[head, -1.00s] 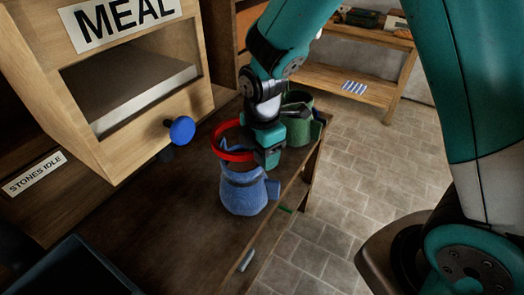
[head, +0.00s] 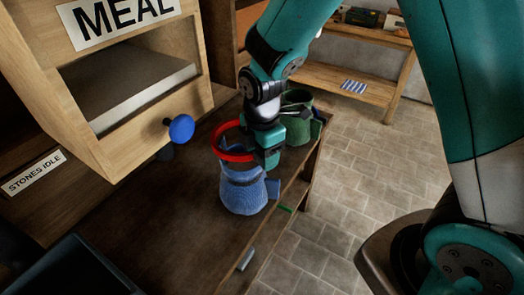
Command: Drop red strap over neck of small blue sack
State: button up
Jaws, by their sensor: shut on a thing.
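The red strap (head: 225,155) is a stiff ring. My gripper (head: 271,158) is shut on its right side. The ring is held roughly level at the top of the small blue sack (head: 243,195), which stands upright on the dark wooden bench. The sack's neck shows below and within the ring's outline, but I cannot tell whether the ring is around the neck or just above it. My gripper hides the right part of the ring and some of the sack's top.
A green sack or container (head: 298,105) stands behind my gripper. A wooden MEAL bin (head: 130,140) with a blue knob (head: 181,128) is at left. A dark tray (head: 78,270) is at the front left. The bench (head: 190,235) is clear in front of the sack.

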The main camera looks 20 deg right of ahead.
notch_tip(320, 180, down, 7)
jog(key=b, duration=0.4)
jog(key=shift+b, duration=0.3)
jog(key=shift+s+d+f+b, duration=0.1)
jog(key=shift+s+f+b, duration=0.25)
jog(key=shift+f+b, duration=0.35)
jog(key=shift+s+f+b, duration=0.85)
jog(key=shift+b, duration=0.15)
jog(key=w+f, duration=0.3)
jog(key=w, duration=0.1)
jog(key=shift+f, duration=0.4)
jog(key=shift+c, duration=0.8)
jog(key=shift+s+r, duration=0.9)
jog(key=shift+r, duration=0.05)
jog(key=o, duration=1.3)
jog(key=shift+w, duration=0.1)
jog(key=shift+r, duration=0.15)
